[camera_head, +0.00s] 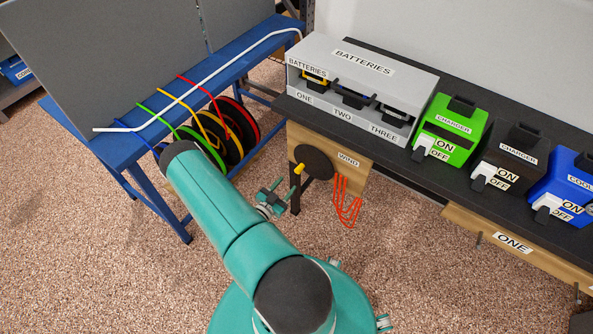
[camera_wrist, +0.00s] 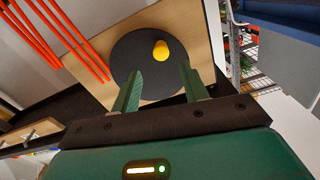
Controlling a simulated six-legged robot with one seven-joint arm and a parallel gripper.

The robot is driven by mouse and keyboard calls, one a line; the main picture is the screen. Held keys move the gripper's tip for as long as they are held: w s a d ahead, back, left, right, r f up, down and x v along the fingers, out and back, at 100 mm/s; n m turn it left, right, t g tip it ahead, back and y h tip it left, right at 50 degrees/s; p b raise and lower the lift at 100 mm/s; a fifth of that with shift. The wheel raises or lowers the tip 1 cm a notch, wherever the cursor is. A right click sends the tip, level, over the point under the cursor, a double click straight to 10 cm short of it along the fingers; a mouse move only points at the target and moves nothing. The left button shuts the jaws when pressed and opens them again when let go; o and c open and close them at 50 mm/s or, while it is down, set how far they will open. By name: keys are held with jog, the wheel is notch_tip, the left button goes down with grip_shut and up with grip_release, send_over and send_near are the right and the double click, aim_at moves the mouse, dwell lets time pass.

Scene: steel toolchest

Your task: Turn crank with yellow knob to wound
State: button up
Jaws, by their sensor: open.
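The crank is a dark round disc (camera_head: 314,161) on a wooden panel (camera_head: 355,172) labelled WIND, under the front of the dark bench. Its yellow knob (camera_head: 299,168) sticks out at the disc's lower left in the head view. In the wrist view the disc (camera_wrist: 128,55) fills the middle, with the yellow knob (camera_wrist: 161,50) right of its centre. My gripper (camera_wrist: 162,84) is open and empty, its two green fingers pointing at the disc. The knob shows beyond and between the fingertips, apart from them. In the head view my gripper (camera_head: 270,197) is just below and left of the knob.
Orange cords (camera_head: 347,203) hang on the panel right of the disc. Above, the bench carries a grey battery box (camera_head: 385,68), and green (camera_head: 450,128), black and blue devices with switches. A blue rack (camera_head: 115,150) with coloured reels stands left. Speckled floor is clear in front.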

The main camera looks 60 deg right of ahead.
aim_at(296, 172)
jog(key=d, duration=0.5)
jog(key=s+d, duration=0.1)
jog(key=d, duration=0.2)
jog(key=shift+s+d, duration=0.1)
jog(key=shift+d, duration=0.25)
grip_shut()
